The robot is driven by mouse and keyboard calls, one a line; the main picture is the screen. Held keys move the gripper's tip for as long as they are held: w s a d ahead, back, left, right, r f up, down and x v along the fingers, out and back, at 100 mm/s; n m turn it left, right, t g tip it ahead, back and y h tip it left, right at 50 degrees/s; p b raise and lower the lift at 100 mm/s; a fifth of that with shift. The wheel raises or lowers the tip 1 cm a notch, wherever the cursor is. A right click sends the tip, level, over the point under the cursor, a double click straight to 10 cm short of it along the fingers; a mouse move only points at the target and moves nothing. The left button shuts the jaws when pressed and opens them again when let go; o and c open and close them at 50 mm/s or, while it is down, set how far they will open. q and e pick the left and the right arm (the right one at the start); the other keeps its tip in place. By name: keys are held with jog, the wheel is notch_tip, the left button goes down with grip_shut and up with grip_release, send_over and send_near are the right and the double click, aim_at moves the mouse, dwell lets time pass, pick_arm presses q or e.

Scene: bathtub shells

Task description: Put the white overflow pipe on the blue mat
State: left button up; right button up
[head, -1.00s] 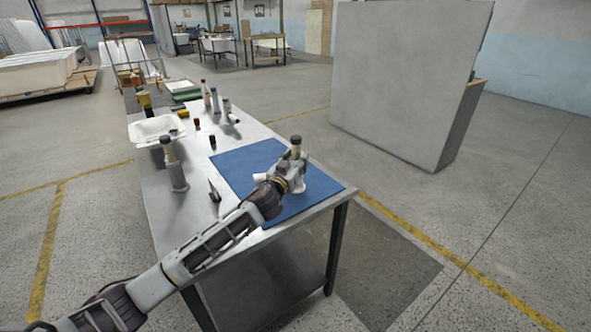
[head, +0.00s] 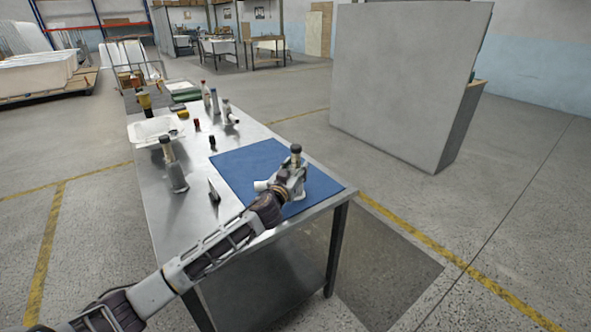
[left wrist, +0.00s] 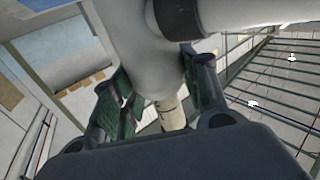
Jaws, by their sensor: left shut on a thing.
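The white overflow pipe (head: 262,186) has a side branch pointing left and a dark cap on top. It is upright over the right part of the blue mat (head: 237,164). My left gripper (head: 290,186) is shut on it. Whether its base touches the mat is hidden by the gripper. In the left wrist view the white pipe (left wrist: 150,48) fills the space between the dark green fingers of the left gripper (left wrist: 163,90). My right gripper is not in view.
A white basin (head: 152,130), several bottles and another white pipe fitting (head: 229,113) are farther back. The mat's left half is clear.

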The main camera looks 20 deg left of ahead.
pick_arm(q)
jog(key=o, duration=1.4)
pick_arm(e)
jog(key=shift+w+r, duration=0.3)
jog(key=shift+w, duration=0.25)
pick_arm(q)
jog(key=shift+r, duration=0.1)
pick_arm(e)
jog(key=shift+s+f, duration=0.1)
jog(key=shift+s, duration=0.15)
pick_arm(q)
jog(key=shift+s, duration=0.45)
jog(key=shift+s+a, duration=0.1)
jog(key=shift+s, duration=0.25)
jog(key=shift+s+a, duration=0.15)
jog(key=shift+s, duration=2.45)
jog(key=shift+s+a, duration=0.2)
jog(key=shift+s, duration=2.4)
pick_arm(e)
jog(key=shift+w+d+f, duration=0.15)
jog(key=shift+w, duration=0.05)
